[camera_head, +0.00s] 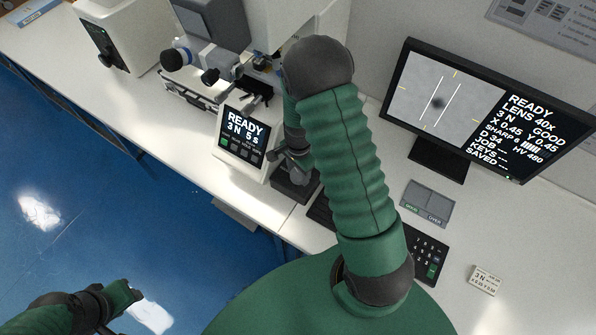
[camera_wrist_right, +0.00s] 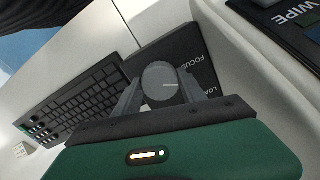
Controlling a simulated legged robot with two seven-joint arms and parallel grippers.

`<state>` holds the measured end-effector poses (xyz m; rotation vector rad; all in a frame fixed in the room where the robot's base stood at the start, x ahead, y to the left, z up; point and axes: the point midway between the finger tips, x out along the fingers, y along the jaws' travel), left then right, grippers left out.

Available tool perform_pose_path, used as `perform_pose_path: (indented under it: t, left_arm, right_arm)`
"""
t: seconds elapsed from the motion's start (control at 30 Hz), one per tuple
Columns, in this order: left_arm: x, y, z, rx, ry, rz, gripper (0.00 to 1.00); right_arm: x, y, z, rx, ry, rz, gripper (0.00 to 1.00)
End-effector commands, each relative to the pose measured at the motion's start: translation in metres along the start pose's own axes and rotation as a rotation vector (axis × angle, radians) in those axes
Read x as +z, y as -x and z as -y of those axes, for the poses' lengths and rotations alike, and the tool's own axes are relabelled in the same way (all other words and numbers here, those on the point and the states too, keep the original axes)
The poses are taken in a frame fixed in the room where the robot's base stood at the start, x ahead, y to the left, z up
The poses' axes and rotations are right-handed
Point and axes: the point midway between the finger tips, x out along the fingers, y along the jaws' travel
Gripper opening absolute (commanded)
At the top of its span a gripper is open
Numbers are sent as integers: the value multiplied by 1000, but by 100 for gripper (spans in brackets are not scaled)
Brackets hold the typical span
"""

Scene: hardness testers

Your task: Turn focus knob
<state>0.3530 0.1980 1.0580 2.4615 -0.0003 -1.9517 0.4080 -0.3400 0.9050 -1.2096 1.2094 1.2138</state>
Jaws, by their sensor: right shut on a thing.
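The round grey focus knob (camera_wrist_right: 160,82) sits on a black control box (camera_wrist_right: 190,52) labelled FOCUS in the right wrist view. A light index line shows on its face. My right gripper (camera_wrist_right: 163,90) is shut on the knob, one finger on each side. In the head view my right gripper (camera_head: 289,163) reaches down over the black box (camera_head: 296,187), and the knob is hidden there. My left arm's end (camera_head: 122,294) is at the lower left over the floor, far from the box. Its jaws cannot be made out.
The monitor (camera_head: 485,105) shows READY, LENS 40x, SHARP 6 and GOOD. The hardness tester (camera_head: 240,130) stands to the left with a lit panel. A keyboard (camera_wrist_right: 80,105) lies beside the box. A keypad (camera_head: 432,255) and small block (camera_head: 485,281) lie on the right.

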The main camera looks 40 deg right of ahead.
Motion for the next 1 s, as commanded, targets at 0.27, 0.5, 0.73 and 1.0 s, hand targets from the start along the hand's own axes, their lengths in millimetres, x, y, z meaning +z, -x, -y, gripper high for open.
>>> perform_pose_path:
  t: [0.27,0.5,0.73,1.0]
  left_arm:
    - [0,0,0,0,0,0,36]
    - [0,0,0,0,0,0,36]
    - [0,1,0,0,0,0,36]
    - [-1,3,0,0,0,0,36]
  right_arm:
    - [-3,2,3,-9,260,-7,8]
    - [-3,2,3,-9,488,-8,8]
    - [-3,3,4,-10,705,-10,8]
    - [-4,3,4,-9,962,-13,8]
